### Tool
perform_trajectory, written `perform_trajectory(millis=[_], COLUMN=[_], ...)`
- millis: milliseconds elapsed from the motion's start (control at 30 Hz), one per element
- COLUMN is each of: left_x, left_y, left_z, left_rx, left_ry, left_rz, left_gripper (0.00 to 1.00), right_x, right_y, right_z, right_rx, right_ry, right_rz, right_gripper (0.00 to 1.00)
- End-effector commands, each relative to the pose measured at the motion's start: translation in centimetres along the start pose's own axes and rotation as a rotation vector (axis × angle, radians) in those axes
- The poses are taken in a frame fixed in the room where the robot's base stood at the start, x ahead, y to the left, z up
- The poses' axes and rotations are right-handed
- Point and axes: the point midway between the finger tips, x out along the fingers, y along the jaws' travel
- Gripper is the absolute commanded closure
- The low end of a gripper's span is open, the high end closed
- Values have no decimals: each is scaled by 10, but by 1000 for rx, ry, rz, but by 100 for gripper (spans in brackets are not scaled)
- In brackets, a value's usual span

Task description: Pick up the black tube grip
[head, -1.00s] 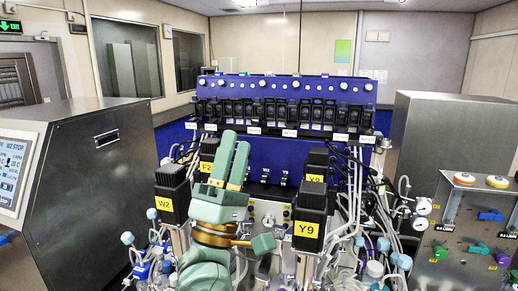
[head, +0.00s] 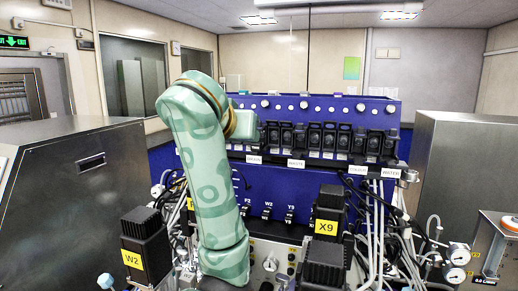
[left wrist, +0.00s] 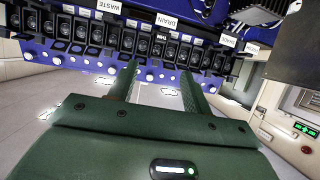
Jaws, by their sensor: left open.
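My left gripper (left wrist: 158,78) is in the left wrist view, with its two dark green fingers apart and nothing between them. The fingers point at a blue panel (head: 290,188) with a row of black units (head: 330,140); the row also crosses the upper left wrist view (left wrist: 142,42). I cannot tell which piece, if any, is the black tube grip. In the head view my left arm rises in front of the panel and bends towards its left end, hiding the gripper there. My right gripper is in neither current view.
Black motor blocks marked W2 (head: 145,245) and X9 (head: 328,212) stand in front of the panel. Loose tubes and cables hang at its right side (head: 385,215). Large steel cabinets stand left (head: 80,190) and right (head: 460,165).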

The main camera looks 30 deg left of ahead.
Motion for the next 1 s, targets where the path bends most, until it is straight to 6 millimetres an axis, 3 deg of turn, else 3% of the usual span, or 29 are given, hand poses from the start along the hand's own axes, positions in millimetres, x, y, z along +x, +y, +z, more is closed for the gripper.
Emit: perform_trajectory(millis=[67,333,633,833,1000], left_x=[18,78,107,139,149], left_y=[-1,-2,-2,-2,-2], left_z=[5,1,-2,-3,-1], left_rx=[3,5,5,6,4], left_ry=[-1,-3,-2,-2,1], left_rz=[-2,-7,-8,-8,-7], left_gripper=[51,51,51,51,51], right_x=[12,7,-2,-17,-18], right_y=[-1,-1,2,5,5], right_z=[4,6,2,0,0], right_rx=[-1,-2,-3,-4,-4], right_ry=[-4,-9,-4,-4,-3], right_rz=[-1,-1,2,5,6], right_gripper=[64,64,64,64,64])
